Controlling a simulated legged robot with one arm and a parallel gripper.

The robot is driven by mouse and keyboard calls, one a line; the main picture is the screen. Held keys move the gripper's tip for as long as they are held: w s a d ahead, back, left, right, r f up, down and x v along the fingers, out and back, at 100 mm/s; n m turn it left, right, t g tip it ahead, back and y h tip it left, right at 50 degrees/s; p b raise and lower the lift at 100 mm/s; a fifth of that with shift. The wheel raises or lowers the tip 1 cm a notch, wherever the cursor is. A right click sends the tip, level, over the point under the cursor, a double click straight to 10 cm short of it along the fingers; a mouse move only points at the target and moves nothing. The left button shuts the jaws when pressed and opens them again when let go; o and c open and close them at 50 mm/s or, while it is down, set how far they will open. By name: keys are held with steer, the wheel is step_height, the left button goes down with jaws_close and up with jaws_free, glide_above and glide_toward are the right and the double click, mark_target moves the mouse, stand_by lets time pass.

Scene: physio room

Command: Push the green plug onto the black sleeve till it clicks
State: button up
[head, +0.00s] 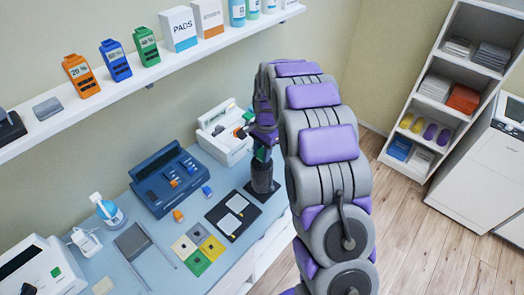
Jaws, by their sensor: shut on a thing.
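My gripper (262,146) is at the end of my purple and grey arm, low over the back right of the table. It is shut on the green plug (261,154), which shows only as a small green patch below the fingers. The black sleeve (262,178) stands upright on a dark base at the table's right side, directly under the plug. The gap or contact between plug and sleeve is too small to tell. My arm hides the area just right of the sleeve.
A blue device (168,180) and a white device (224,135) stand along the wall. An orange plug (178,215) and a blue plug (207,191) lie before the blue device. A black board (232,213) lies left of the sleeve. A shelf (140,78) runs above.

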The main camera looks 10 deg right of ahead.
steer(key=shift+f, duration=0.75)
stand_by(0.3)
steer(key=shift+f+p, duration=0.15)
steer(key=shift+p, duration=0.2)
stand_by(2.3)
steer(key=shift+p, duration=0.4)
stand_by(2.4)
stand_by(0.3)
steer(key=o, duration=0.9)
steer(key=shift+r, duration=0.2)
